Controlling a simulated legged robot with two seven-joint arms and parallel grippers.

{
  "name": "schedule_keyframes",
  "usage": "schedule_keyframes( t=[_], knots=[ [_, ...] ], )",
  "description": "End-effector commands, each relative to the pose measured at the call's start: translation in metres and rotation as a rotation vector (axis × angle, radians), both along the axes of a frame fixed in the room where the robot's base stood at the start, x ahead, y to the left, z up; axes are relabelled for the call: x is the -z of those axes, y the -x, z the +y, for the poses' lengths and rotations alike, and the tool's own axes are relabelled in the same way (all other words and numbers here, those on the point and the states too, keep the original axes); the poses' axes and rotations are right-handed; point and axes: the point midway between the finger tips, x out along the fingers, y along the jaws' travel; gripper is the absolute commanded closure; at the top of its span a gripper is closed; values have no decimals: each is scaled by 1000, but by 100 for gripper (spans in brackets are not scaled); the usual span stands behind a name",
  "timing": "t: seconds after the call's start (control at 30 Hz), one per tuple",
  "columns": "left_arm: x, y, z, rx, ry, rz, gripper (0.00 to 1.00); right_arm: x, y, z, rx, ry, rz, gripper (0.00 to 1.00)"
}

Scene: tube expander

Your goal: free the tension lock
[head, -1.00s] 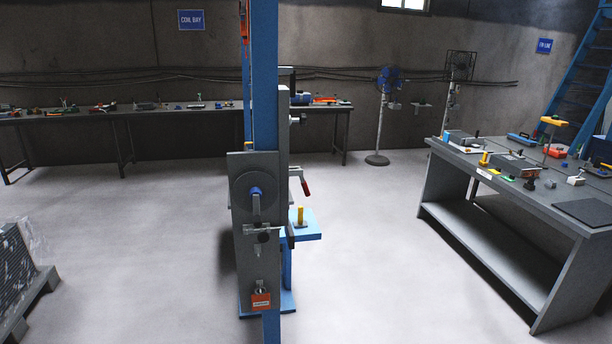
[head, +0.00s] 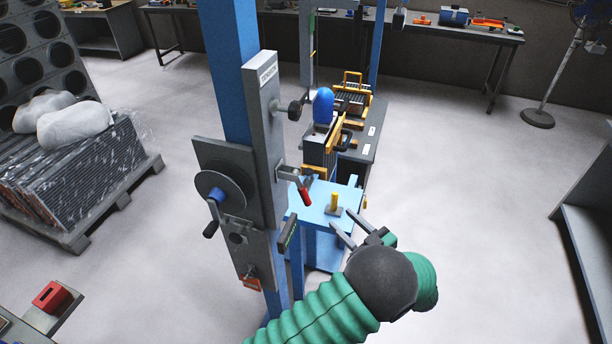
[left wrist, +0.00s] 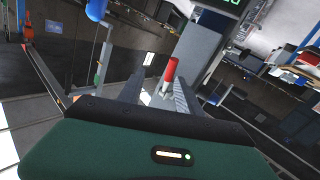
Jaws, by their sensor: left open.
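A lever with a red grip (head: 304,196) sticks out from the right side of the grey plate on the blue column; it looks like the tension lock, though no label confirms it. Its red grip (left wrist: 172,70) also shows in the left wrist view, beyond and between my fingers. My left gripper (head: 341,219) is open and empty, to the lower right of the lever and apart from it. In the left wrist view my gripper (left wrist: 157,82) has its two fingers spread. My right gripper is not in view.
A blue column (head: 232,60) carries a crank wheel (head: 222,194) and a black knob (head: 295,110). A blue shelf (head: 312,212) with a yellow peg (head: 334,201) lies close to my fingers. A pallet (head: 100,205) stands left. The floor at right is open.

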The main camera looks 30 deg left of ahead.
Motion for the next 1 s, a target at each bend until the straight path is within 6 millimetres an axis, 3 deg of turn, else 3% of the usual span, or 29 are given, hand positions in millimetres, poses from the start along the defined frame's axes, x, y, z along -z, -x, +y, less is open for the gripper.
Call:
schedule_keyframes(
  t=[0.07,0.17,0.7,0.87,1.0],
  knots=[
    [-2,10,1,-50,-25,1,59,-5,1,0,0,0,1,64],
    [-1,8,13,-66,-29,4,59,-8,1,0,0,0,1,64],
    [-3,-36,132,-63,-33,6,59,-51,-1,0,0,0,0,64],
    [-1,-44,152,-61,-32,4,59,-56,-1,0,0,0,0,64],
    [2,-46,157,-60,-30,7,59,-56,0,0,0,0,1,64]
  ],
)
